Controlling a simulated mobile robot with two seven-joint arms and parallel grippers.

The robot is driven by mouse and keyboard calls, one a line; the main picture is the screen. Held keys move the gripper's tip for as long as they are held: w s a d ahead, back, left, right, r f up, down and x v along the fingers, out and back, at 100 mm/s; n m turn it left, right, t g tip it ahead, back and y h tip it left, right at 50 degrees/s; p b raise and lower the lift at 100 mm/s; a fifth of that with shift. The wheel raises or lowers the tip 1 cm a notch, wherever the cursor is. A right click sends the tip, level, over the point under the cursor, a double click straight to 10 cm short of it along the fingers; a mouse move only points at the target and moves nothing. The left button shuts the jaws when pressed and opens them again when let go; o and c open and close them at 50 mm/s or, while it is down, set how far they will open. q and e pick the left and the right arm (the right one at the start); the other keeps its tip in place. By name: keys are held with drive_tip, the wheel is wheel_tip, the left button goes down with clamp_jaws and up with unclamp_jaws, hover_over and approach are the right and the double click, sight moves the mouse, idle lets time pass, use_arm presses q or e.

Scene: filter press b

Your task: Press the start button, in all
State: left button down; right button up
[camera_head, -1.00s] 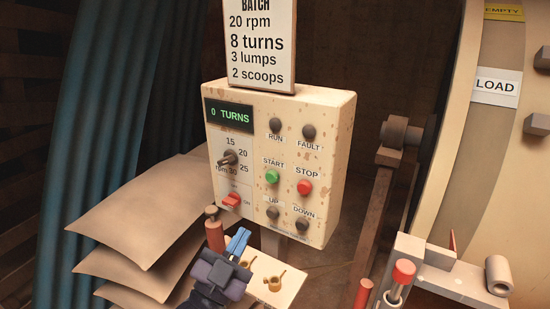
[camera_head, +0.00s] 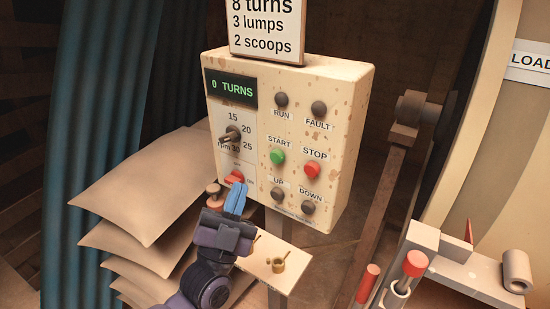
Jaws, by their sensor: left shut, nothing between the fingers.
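The start button is the green button (camera_head: 277,157) on the cream control box (camera_head: 340,140), under the word START. The red stop button (camera_head: 312,170) is to its right. The display (camera_head: 230,89) reads 0 TURNS. My left gripper (camera_head: 235,199) is shut and empty, with blue fingertips pointing up. My right gripper is not in view.
A batch sign (camera_head: 266,32) stands on the box. Stacked sacks (camera_head: 150,190) lie at the left. A small shelf (camera_head: 290,270) with a brass cup (camera_head: 278,263) is below the box. A bracket with red-capped parts (camera_head: 415,263) stands at the lower right.

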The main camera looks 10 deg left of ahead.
sight(277, 157)
use_arm(q)
drive_tip(key=w+d+b, duration=0.1)
drive_tip(key=w+d, duration=0.2)
drive_tip(key=w, duration=0.5)
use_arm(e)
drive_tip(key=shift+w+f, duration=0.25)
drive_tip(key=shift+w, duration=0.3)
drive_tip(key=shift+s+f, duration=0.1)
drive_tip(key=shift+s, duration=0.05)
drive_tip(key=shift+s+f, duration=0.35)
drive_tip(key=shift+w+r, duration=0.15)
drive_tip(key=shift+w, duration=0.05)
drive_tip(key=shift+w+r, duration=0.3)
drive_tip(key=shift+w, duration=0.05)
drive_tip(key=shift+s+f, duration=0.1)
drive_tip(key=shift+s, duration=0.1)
